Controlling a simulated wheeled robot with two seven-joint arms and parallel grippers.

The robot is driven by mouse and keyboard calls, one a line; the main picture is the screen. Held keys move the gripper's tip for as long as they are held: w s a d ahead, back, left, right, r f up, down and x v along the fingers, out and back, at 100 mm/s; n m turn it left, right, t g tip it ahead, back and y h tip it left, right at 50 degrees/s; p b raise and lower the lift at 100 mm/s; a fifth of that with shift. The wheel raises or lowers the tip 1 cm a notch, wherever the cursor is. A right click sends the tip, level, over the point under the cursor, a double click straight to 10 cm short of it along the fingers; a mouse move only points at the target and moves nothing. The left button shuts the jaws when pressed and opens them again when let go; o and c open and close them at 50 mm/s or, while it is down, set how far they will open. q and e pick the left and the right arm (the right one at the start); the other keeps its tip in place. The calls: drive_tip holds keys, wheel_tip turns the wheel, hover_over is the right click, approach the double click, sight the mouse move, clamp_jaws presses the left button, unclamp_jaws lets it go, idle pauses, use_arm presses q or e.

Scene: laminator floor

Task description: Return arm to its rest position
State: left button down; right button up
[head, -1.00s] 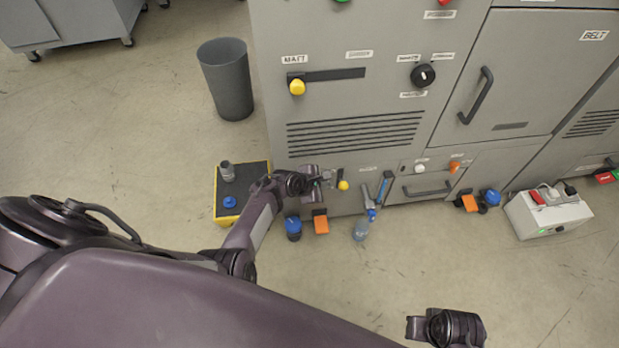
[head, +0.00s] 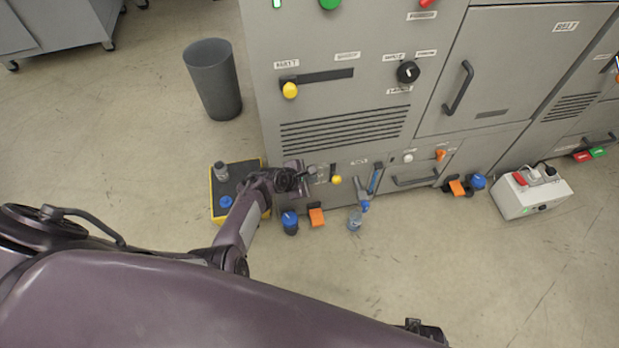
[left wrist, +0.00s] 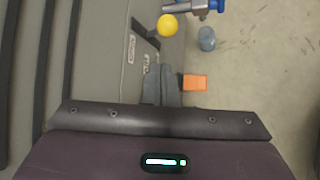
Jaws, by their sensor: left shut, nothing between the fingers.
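My left arm comes in from the left in the head view and reaches low along the front of the grey machine (head: 350,88). My left gripper (head: 319,175) is close to the machine front, just left of a small lever with a yellow knob (head: 336,180). In the left wrist view its two grey fingers (left wrist: 162,86) are together with nothing between them. The yellow knob (left wrist: 167,25) is beyond the fingertips, apart from them. Part of my other arm shows at the bottom edge of the head view; its gripper does not show.
A yellow-edged box (head: 215,200) with a dark top stands beside my left forearm. A blue-topped container (head: 290,223), an orange pedal (head: 316,217) and a clear bottle (head: 354,219) are low by the machine. A grey bin (head: 213,80) stands left; a white box (head: 535,195) right. Open floor lies in front.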

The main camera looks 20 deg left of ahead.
idle(0.4)
